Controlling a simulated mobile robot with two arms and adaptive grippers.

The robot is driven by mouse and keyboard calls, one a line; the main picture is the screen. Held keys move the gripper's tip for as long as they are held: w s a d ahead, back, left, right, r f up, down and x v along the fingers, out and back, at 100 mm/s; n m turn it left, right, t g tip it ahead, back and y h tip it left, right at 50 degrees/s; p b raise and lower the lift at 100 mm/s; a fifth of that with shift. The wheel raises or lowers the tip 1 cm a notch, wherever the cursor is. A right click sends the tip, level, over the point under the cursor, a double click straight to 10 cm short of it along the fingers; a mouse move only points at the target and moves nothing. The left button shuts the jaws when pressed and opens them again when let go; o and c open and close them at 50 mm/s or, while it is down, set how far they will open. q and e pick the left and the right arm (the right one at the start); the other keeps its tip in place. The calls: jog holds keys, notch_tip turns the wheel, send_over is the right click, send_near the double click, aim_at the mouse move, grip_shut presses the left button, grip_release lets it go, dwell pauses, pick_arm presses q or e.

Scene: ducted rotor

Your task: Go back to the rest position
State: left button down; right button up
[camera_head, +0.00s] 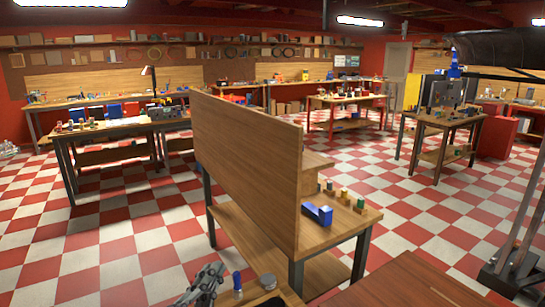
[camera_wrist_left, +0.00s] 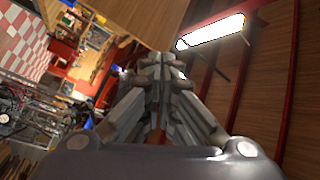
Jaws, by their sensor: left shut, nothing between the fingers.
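My left gripper (camera_head: 207,280) shows at the bottom of the head view, low and to the left of the near wooden workbench (camera_head: 330,232). It points upward and its fingers are shut with nothing between them. In the left wrist view the same gripper (camera_wrist_left: 162,62) has its grey fingers closed together in the middle of the picture. My right gripper is not in view.
The bench has a tall wooden back panel (camera_head: 245,165) and a blue block (camera_head: 318,214) on its top. A blue-capped bottle (camera_head: 237,281) and a round tin (camera_head: 268,282) are beside my left gripper. Checkered floor (camera_head: 110,240) lies open on the left.

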pick_arm(q)
jog(key=s+a+f+n+g+y, duration=0.3)
jog(key=s+a+f+n+g, duration=0.3)
jog(key=f, duration=0.5)
jog(key=s+a+f+n+g+y, duration=0.3)
jog(key=s+f+n+g, duration=0.15)
jog(key=s+f, duration=0.5)
jog(key=s+d+f+n+g+h, duration=0.15)
jog(key=s+f+g, duration=0.45)
jog(key=s, duration=0.6)
notch_tip(320, 180, down, 28)
jog(key=s, duration=0.2)
jog(key=s+a+f+g, duration=0.2)
jog(key=s+a+f, duration=0.1)
jog(key=s+f, duration=1.2)
jog(key=shift+s+a+f+y+b, duration=0.2)
jog(key=shift+s+f+y+b, duration=0.15)
jog(key=shift+s, duration=0.6)
